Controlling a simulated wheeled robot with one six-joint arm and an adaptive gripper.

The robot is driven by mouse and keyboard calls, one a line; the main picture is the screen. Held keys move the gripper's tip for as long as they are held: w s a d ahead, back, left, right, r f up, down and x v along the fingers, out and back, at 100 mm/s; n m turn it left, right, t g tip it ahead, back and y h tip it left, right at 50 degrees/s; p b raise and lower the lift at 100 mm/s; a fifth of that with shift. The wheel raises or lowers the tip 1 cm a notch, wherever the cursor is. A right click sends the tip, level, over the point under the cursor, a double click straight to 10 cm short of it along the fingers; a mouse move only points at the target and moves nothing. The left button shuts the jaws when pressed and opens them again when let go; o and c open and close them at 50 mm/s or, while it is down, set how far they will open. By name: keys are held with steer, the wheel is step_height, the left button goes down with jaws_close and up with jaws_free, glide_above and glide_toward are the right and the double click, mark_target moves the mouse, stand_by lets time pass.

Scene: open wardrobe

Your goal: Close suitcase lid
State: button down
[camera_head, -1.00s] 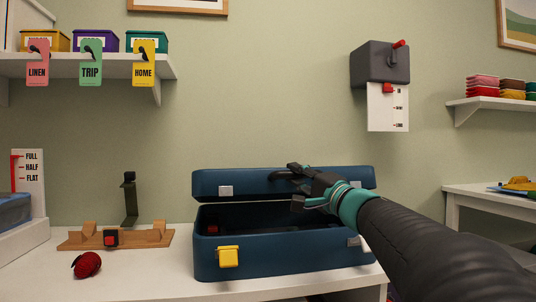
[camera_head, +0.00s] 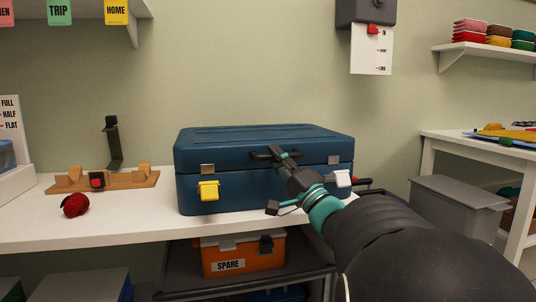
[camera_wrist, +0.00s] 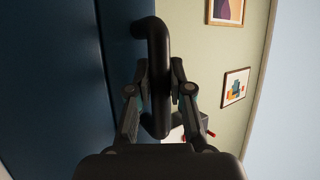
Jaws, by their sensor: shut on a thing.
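The blue suitcase (camera_head: 245,187) stands on the white table. Its lid (camera_head: 235,142) is down on the base, and no gap shows along the front seam. My gripper (camera_head: 276,155) is at the dark handle on the lid's front. In the wrist view my gripper (camera_wrist: 158,92) has its two fingers on either side of the black handle (camera_wrist: 155,45), shut on it. The blue lid fills the left of that view. Part of the suitcase front is hidden behind my gripper.
A wooden rack (camera_head: 100,181) and a red ball-like object (camera_head: 75,205) lie left of the suitcase. An orange SPARE box (camera_head: 243,257) sits below the table. A grey bin (camera_head: 455,210) stands at the right, under another white table (camera_head: 470,150).

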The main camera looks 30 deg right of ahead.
steer(key=shift+d+f, duration=0.1)
steer(key=shift+f, duration=0.55)
steer(key=c, duration=1.3)
jaws_free()
steer(key=shift+r, duration=0.15)
steer(key=v, duration=1.2)
